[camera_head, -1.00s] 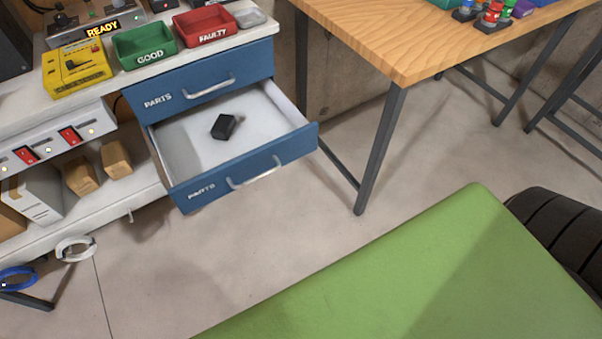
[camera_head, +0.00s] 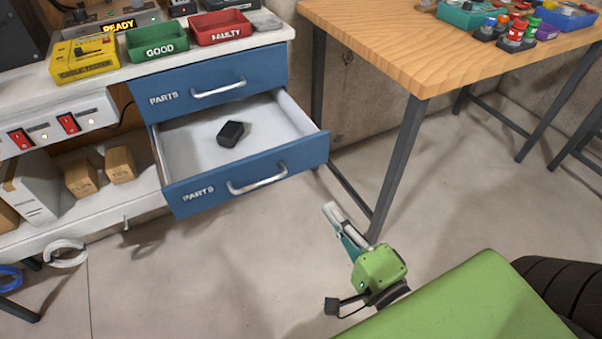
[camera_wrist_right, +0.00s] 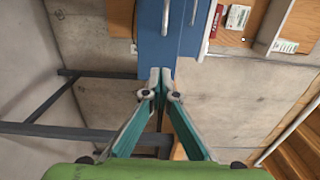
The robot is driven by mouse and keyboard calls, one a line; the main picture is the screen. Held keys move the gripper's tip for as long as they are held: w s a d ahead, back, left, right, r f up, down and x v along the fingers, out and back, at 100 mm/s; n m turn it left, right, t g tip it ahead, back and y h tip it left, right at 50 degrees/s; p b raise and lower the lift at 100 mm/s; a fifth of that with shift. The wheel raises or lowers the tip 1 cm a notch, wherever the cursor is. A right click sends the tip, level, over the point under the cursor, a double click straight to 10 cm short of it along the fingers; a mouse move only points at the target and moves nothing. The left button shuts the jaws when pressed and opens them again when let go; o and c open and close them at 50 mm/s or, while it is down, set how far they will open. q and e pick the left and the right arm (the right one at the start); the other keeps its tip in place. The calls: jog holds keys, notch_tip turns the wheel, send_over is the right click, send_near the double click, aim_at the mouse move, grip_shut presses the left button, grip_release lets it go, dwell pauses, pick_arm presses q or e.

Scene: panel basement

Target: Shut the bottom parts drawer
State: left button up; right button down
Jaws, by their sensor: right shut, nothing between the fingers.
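The bottom parts drawer (camera_head: 215,188) is pulled well out beneath the closed upper parts drawer (camera_head: 150,83). Its blue front has a silver bar handle (camera_head: 257,180), and a small black block (camera_head: 231,133) lies on its white floor. My right gripper (camera_head: 333,207) is shut and empty, low over the floor to the right of the drawer front and apart from it. In the right wrist view my two teal fingers (camera_wrist_right: 161,76) meet at their tips, with a blue drawer front (camera_wrist_right: 152,48) beyond them. My left gripper is not in view.
A wooden table (camera_head: 400,45) with a dark leg (camera_head: 398,165) stands right of the drawers, close to my right gripper. Green (camera_head: 157,42) and red (camera_head: 221,28) bins sit on the bench top. The floor before the drawer is clear.

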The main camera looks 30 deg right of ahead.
aim_at(295, 159)
jog(key=w, duration=1.2)
jog(key=shift+w+a, duration=0.25)
jog(key=shift+w, duration=0.05)
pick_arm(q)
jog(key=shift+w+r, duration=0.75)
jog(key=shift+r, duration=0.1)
pick_arm(e)
jog(key=shift+w, duration=0.65)
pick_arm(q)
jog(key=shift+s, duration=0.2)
pick_arm(e)
jog(key=shift+w, duration=0.1)
